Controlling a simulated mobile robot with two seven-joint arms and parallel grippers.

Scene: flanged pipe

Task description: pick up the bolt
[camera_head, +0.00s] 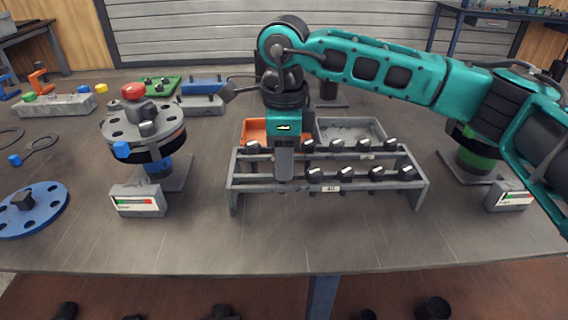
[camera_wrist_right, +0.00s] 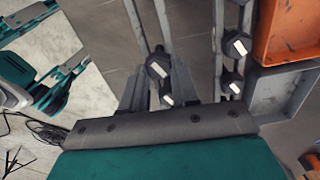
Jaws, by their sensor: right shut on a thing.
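My right gripper (camera_head: 284,176) points down at the left part of the front row of a grey bolt rack (camera_head: 328,187). Its fingers are shut on a dark bolt with a pale-faced head (camera_wrist_right: 158,68), which shows between the fingertips in the right wrist view. The gripper hides this bolt in the head view. I cannot tell whether it is clear of its slot. Another bolt (camera_wrist_right: 167,100) shows close by, nearer the palm in the wrist view. More bolts stand in the front row (camera_head: 346,173) and back row (camera_head: 364,144). My left gripper is not seen.
An orange bin (camera_head: 256,129) and a grey bin (camera_head: 372,127) stand behind the rack. To the left is a flanged pipe (camera_head: 141,130) with a red knob, beside a small gauge box (camera_head: 138,201). A blue flange (camera_head: 38,212) lies far left. The front table strip is clear.

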